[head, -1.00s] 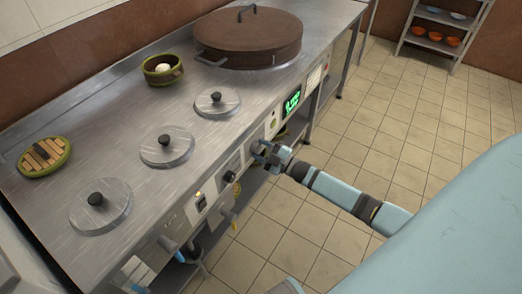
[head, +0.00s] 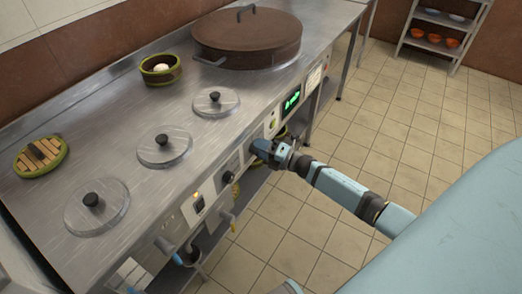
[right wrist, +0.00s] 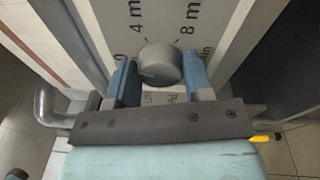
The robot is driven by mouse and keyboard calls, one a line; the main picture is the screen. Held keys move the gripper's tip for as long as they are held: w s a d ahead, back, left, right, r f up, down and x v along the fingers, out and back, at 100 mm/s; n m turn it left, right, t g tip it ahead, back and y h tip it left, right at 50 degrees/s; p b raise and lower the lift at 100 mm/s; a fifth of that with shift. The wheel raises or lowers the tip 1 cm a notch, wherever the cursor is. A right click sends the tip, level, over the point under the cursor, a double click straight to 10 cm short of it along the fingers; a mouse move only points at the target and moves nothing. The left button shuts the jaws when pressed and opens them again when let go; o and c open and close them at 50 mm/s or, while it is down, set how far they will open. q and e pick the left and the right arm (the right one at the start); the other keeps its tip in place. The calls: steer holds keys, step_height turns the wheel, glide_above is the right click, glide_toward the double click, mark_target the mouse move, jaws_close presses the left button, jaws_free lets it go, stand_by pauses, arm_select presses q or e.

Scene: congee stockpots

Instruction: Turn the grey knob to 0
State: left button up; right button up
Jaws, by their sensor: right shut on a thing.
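The grey knob (right wrist: 160,64) sits on a pale panel with printed dial marks in the right wrist view. Marks such as 4 and 8 show above it, and a 0 shows at its left. My right gripper (right wrist: 159,82) has one blue finger on each side of the knob and is shut on it. A pointer on the knob is not clear. In the head view my right gripper (head: 265,149) is at the counter's front panel and hides the knob.
A green display (head: 291,99) and a black knob (head: 228,177) flank my gripper on the front panel.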

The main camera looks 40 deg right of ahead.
arm_select(q)
steer(key=shift+t+h, duration=0.4)
steer(key=shift+t, duration=0.3)
steer(key=shift+w+d+r+b, duration=0.2)
steer(key=shift+w+d+r, duration=0.05)
steer(key=shift+r, duration=0.35)
steer(key=shift+w+d+r+b, duration=0.2)
steer(key=shift+w+r, duration=0.05)
steer(key=shift+r, duration=0.3)
steer(key=shift+w+d+r+b, duration=0.2)
steer(key=shift+w+d+r, duration=0.05)
steer(key=shift+r, duration=0.35)
arm_select(e)
steer(key=shift+r+n+g, duration=0.15)
steer(key=shift+n+g, duration=0.15)
steer(key=shift+n, duration=2)
steer(key=o, duration=0.9)
arm_select(q)
steer(key=shift+f, duration=0.3)
